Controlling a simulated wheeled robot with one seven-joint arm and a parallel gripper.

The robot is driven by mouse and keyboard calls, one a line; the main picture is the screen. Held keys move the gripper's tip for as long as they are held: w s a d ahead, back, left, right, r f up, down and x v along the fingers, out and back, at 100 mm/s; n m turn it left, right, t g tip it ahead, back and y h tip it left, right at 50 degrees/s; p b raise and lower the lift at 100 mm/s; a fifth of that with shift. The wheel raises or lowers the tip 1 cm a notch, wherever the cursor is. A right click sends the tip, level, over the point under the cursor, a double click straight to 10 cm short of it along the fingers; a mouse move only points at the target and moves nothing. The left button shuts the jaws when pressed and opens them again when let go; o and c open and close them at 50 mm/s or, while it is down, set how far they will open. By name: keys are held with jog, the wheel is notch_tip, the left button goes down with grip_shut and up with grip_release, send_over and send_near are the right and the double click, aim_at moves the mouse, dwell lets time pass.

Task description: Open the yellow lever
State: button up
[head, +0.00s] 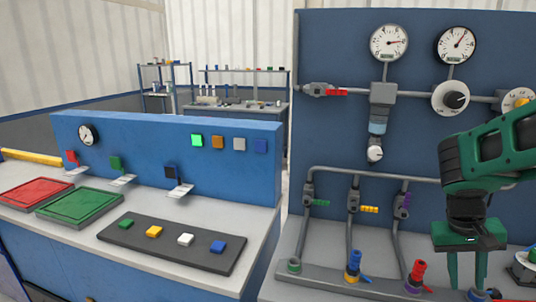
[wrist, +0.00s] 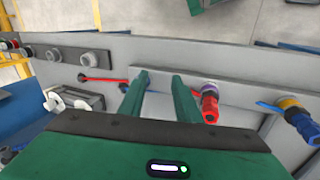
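The yellow lever (head: 369,209) is a short ribbed handle on a grey valve (head: 353,201) on the blue panel. It points right, across its vertical pipe, between a green lever (head: 320,202) on the left and a purple lever (head: 405,200) on the right. My gripper (head: 466,275) hangs fingers down to the right of and lower than the yellow lever, well apart from it. Its two green fingers are spread with nothing between them, as the wrist view also shows (wrist: 159,80). I cannot make out the yellow lever in the wrist view.
Below the valves stand a blue fitting (head: 353,265) and a red fitting (head: 417,272); the red one also shows beside my fingers in the wrist view (wrist: 209,105). Gauges (head: 389,42) and a red lever (head: 336,92) are higher up. A blue workbench (head: 262,190) is at left.

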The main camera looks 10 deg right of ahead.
jog(key=s+a+y, duration=0.1)
jog(key=s+a, duration=0.1)
jog(key=a, duration=0.1)
jog(key=s+a+r+y, duration=0.1)
jog(key=s+a, duration=0.2)
jog(key=s+a+r+t+y, duration=0.1)
jog(key=s+a, duration=0.1)
jog(key=a, duration=0.1)
jog(key=shift+s+a+r+m, duration=0.2)
jog(key=shift+s+a+m, duration=0.1)
jog(key=shift+s, duration=0.05)
jog(key=shift+c, duration=1.1)
jog(key=shift+s+a+y, duration=0.1)
jog(key=shift+a+y, duration=0.05)
jog(key=shift+y, duration=0.15)
grip_shut()
